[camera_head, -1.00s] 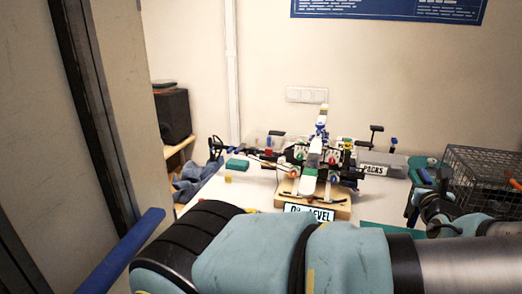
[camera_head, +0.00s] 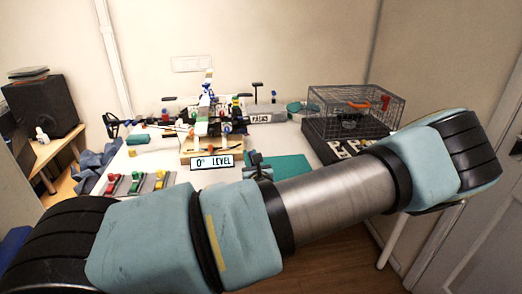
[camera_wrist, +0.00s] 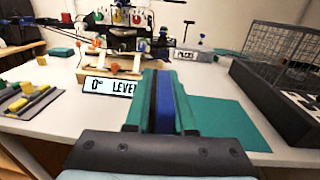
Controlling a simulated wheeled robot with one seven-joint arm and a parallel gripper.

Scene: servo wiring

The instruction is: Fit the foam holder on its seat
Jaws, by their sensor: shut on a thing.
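My gripper (camera_wrist: 165,84) is in the wrist view, its two teal fingers closed on a thin dark blue piece (camera_wrist: 163,105). I cannot tell for certain whether this is the foam holder. The held piece is in front of the wooden stand (camera_wrist: 112,72) with the "0° LEVEL" plate (camera_wrist: 108,87) and apart from it. In the head view my arm hides most of the gripper. A rig with coloured parts (camera_head: 207,118) stands on the wooden stand (camera_head: 200,158). The holder's seat cannot be made out.
A teal mat (camera_wrist: 228,118) lies on the white table (camera_wrist: 68,128) at the right. A wire cage (camera_head: 355,105) on a dark base stands at the back right. Coloured clips (camera_head: 135,182) lie at the front left. A grey "PACKS" box (camera_head: 265,113) is behind the stand.

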